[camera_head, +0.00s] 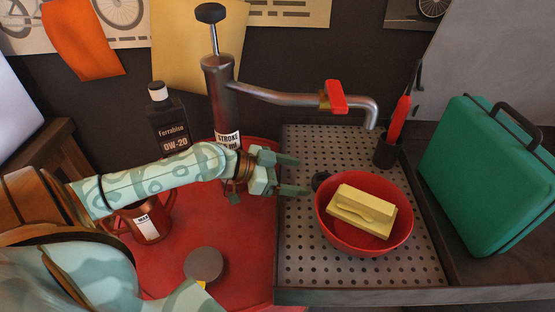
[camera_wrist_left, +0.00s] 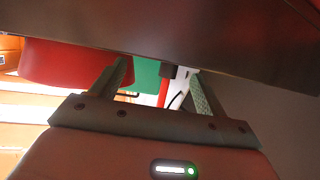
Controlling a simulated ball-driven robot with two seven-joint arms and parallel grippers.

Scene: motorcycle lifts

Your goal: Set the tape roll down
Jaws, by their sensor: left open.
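My left gripper (camera_head: 300,176) is open above the left part of the perforated tray (camera_head: 312,262), its fingers pointing right. In the left wrist view its two fingers (camera_wrist_left: 158,72) are spread with nothing held between them. A small dark rounded thing (camera_head: 320,180), perhaps the tape roll, shows just right of the fingertips, at the left rim of the red bowl (camera_head: 335,238). I cannot tell whether it touches the bowl. The bowl also shows in the left wrist view (camera_wrist_left: 70,65). My right gripper is out of view.
A yellow block (camera_head: 362,208) lies in the bowl. A black cup (camera_head: 386,152) holds a red-handled tool. A green case (camera_head: 490,180) stands at right. A pump (camera_head: 220,95), oil bottle (camera_head: 168,125), red can (camera_head: 147,222) and grey disc (camera_head: 203,264) surround my left arm.

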